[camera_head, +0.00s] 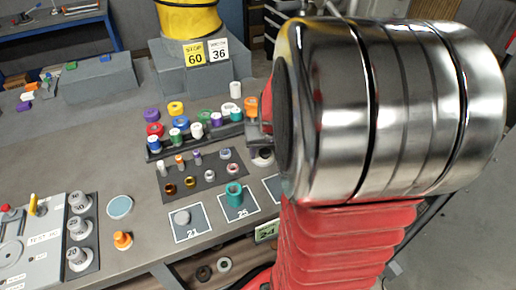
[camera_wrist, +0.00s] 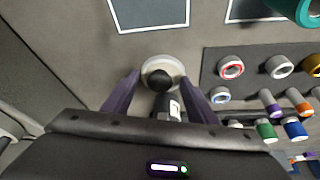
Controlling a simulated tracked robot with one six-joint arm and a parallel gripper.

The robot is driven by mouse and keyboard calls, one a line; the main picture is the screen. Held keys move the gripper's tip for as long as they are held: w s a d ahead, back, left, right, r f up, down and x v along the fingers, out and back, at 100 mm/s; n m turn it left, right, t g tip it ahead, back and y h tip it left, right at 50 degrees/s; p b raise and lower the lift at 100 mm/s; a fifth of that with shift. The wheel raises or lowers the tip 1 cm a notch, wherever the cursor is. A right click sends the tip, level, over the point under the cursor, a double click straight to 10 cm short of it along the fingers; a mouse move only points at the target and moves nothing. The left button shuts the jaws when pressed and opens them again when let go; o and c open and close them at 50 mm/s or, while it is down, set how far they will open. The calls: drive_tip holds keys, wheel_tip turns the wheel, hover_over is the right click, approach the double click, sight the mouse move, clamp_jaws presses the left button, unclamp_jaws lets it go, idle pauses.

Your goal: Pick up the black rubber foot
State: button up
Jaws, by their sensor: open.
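The black rubber foot (camera_wrist: 160,79) appears as a dark rounded piece in the wrist view, over a pale round dish (camera_wrist: 149,68). A dark cylinder with a white label (camera_wrist: 173,109) shows just below it in the picture and partly overlaps it. My gripper (camera_wrist: 160,82) is open, with one purple finger on each side of the foot and visible gaps between. I cannot tell the height of the fingertips over the bench. In the head view my arm hides most of the gripper and the foot; the pale dish (camera_head: 263,161) shows at the arm's left edge.
A dark mat (camera_head: 205,180) with small rings and cylinders lies close to the dish. Several coloured spools (camera_head: 181,125) stand behind it. A teal cylinder (camera_head: 234,194) stands on a marked square in front. Bare bench (camera_head: 95,135) lies to the left.

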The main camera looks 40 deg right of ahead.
drive_tip(key=shift+c, duration=0.3)
drive_tip(key=c, duration=1.1)
